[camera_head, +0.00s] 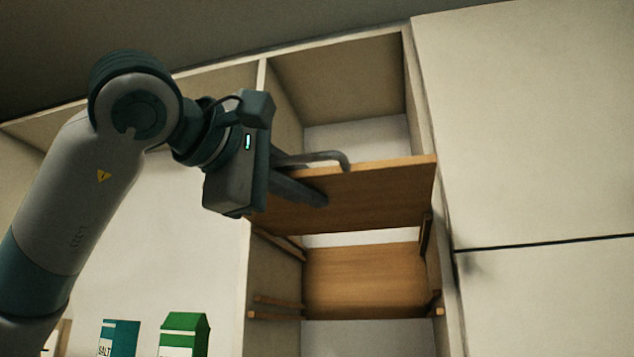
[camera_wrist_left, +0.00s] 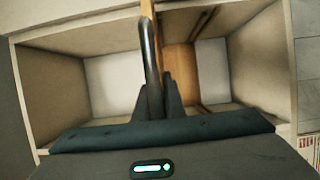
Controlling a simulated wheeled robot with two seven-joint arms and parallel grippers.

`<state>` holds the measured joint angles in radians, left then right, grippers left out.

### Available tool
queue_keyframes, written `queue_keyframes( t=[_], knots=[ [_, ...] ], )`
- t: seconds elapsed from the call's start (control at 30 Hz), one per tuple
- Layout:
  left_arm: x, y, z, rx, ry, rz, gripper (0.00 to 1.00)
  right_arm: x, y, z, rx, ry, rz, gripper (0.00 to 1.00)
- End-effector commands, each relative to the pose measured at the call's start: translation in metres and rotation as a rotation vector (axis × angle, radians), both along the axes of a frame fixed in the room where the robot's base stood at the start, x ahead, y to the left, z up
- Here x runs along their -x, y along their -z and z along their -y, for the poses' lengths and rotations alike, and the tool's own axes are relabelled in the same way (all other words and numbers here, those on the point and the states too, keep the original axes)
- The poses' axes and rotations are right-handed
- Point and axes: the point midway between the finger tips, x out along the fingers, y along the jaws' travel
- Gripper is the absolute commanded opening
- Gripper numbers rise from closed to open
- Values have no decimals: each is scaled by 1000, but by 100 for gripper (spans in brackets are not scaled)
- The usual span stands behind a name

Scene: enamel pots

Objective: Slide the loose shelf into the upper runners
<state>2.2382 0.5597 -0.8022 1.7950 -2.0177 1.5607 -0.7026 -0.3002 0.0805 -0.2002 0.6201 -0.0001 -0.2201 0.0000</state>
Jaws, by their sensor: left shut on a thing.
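The loose wooden shelf (camera_head: 385,190) shows its underside and front edge in the head view, at the cabinet's open middle bay. My left gripper (camera_head: 333,183) is shut on its front edge, one finger above and one below. In the left wrist view the gripper (camera_wrist_left: 158,65) also grips the shelf (camera_wrist_left: 148,12), seen nearly edge-on. The upper runners, left (camera_head: 280,242) and right (camera_head: 425,235), show just below the shelf, which partly hides them. I cannot tell whether the shelf touches them. My right gripper is in neither view.
A second wooden shelf (camera_head: 365,280) lies lower in the bay, near the lower left runners (camera_head: 275,306). A closed door panel (camera_head: 540,130) stands to the right. A blue salt carton (camera_head: 120,338) and a green carton (camera_head: 185,335) stand at lower left.

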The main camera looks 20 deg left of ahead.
Motion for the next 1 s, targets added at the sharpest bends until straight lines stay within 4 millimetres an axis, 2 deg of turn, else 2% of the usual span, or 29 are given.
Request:
queue_keyframes(
  t=[0.57,1.0],
  knots=[
    [-3,-1,0,2,0,2,0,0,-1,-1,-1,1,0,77],
    [-16,-2,-1,2,0,2,0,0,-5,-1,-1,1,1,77]
  ],
)
